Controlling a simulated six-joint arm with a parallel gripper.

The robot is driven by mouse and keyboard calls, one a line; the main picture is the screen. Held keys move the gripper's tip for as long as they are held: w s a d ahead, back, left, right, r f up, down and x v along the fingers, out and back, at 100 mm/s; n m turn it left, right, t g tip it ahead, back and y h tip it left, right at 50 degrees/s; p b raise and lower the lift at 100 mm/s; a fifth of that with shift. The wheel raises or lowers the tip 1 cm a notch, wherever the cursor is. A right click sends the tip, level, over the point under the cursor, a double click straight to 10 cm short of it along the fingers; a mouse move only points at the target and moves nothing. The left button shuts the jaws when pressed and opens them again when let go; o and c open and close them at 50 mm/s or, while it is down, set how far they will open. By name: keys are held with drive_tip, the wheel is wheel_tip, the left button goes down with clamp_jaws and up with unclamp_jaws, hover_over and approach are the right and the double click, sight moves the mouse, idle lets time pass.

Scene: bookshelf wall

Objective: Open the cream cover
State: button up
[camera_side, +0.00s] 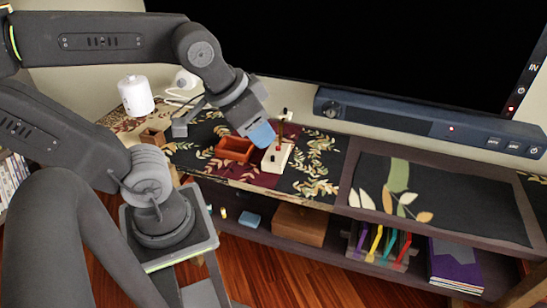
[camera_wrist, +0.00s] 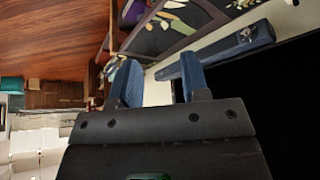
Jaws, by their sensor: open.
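A cream piece (camera_side: 279,158), which I take to be the cream cover, lies on the patterned shelf top, with small dark marks on it. A dark reddish upright part stands at its back edge. An open orange-brown box (camera_side: 235,149) sits just left of it. My gripper (camera_side: 262,134), with blue fingertips, is above and slightly left of the cream piece, pointing down. Whether it touches cannot be told. In the wrist view my gripper (camera_wrist: 158,84) is open, with a pale surface between the fingers; I cannot tell if that is the cover or the wall.
A dark soundbar (camera_side: 430,125) and a large black screen (camera_side: 400,50) stand behind. A white cylinder (camera_side: 136,95) and a small brown box (camera_side: 152,137) are at the left. A dark leaf-patterned mat (camera_side: 455,195) on the right is clear.

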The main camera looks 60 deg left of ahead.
drive_tip(key=w+a+f+n+g, duration=0.1)
drive_tip(key=w+a+n+g, duration=0.1)
drive_tip(key=w+a+n, duration=0.35)
drive_tip(key=n+g, duration=0.4)
drive_tip(key=n, duration=0.3)
hover_over(274, 159)
wheel_tip(274, 159, down, 20)
drive_tip(key=f, duration=0.9)
drive_tip(key=a+f, duration=0.1)
drive_tip(key=f, duration=0.4)
clamp_jaws()
